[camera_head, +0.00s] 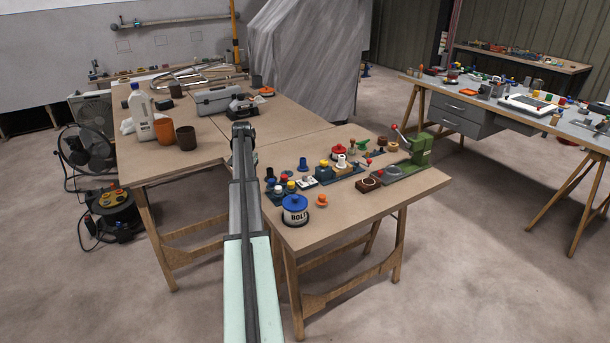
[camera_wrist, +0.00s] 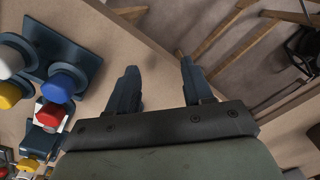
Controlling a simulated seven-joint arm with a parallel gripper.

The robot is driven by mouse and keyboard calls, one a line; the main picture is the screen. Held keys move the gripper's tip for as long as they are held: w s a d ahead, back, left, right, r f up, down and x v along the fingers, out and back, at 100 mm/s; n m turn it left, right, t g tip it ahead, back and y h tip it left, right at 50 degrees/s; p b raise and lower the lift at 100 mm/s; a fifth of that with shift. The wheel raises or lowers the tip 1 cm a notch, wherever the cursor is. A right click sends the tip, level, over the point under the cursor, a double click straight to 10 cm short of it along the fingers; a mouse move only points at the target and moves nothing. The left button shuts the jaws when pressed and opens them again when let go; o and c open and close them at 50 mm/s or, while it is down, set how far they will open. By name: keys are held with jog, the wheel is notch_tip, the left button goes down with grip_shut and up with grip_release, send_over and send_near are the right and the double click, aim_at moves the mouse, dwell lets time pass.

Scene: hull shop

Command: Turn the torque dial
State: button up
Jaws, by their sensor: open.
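Several knobs and dials stand on the near wooden table; I cannot tell which one is the torque dial. In the wrist view a blue knob (camera_wrist: 62,82) sits on a dark blue base (camera_wrist: 62,42) at the left. Near it are a white knob (camera_wrist: 8,62), a yellow knob (camera_wrist: 8,95) and a white piece with a red top (camera_wrist: 50,113). My gripper (camera_wrist: 161,82) is open and empty over bare tabletop, right of these knobs and apart from them. In the head view my arm hides the area around its end, and the fingers cannot be made out.
On the near table (camera_head: 330,225), a blue-lidded pot (camera_head: 294,212) and an orange knob (camera_head: 321,201) stand toward the front. A green press (camera_head: 419,150) stands at the right. Cups, a white jug (camera_head: 142,112) and a grey toolbox (camera_head: 217,99) occupy the left table.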

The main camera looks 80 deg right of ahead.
jog(key=s+d+r+m, duration=0.2)
jog(key=s+d+r, duration=0.4)
jog(key=s, duration=0.3)
notch_tip(320, 180, up, 6)
jog(key=m, duration=0.3)
send_over(305, 176)
notch_tip(305, 176, down, 13)
jog(key=shift+a+f, duration=0.15)
jog(key=shift+c, duration=0.5)
grip_shut()
